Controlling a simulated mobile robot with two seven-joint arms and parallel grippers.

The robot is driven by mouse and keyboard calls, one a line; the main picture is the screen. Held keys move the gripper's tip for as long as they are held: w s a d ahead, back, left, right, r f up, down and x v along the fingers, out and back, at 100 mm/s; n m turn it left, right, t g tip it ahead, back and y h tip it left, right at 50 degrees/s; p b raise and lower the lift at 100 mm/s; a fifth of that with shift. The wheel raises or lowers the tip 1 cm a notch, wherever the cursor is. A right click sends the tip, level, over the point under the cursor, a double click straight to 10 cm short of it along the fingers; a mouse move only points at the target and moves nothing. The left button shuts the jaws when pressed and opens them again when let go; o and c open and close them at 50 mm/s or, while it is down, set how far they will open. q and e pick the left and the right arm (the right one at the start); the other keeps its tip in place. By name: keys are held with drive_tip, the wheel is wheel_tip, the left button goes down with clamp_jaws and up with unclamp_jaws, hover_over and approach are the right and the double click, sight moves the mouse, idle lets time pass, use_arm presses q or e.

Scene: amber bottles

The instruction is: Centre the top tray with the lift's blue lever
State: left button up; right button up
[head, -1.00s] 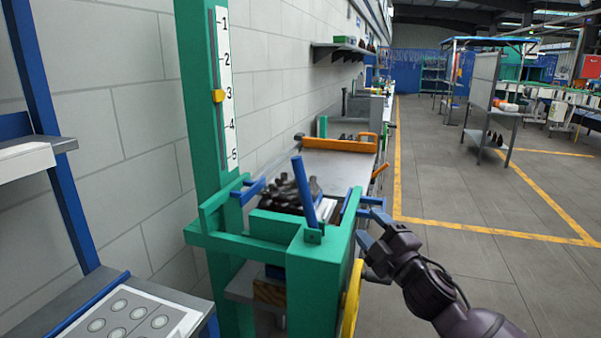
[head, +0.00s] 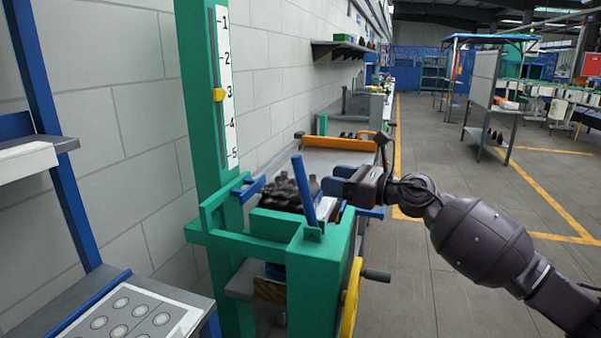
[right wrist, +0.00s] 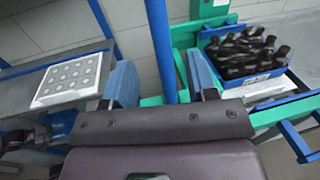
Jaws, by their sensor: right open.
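The green lift (head: 315,262) stands in front of me, with its blue lever (head: 304,190) tilted up from its near corner. My right gripper (head: 330,184) is open just right of the lever, pointing left. In the right wrist view the lever (right wrist: 161,45) shows between the two blue fingers (right wrist: 164,82); I cannot tell whether they touch it. The top tray (right wrist: 268,83), blue and full of dark bottles, shows right of the fingers there. In the head view its bottles (head: 283,194) show behind the lever, and the tray is mostly hidden.
The lift's scale has a yellow pointer (head: 219,95) near 3. A yellow handwheel (head: 351,302) with a dark knob sits on the lift's right side. A bench with an orange bar (head: 336,143) lies behind. A blue-framed rack (head: 62,165) stands left.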

sight(301, 172)
drive_tip(key=x, duration=0.9)
drive_tip(key=shift+c, duration=0.5)
clamp_jaws()
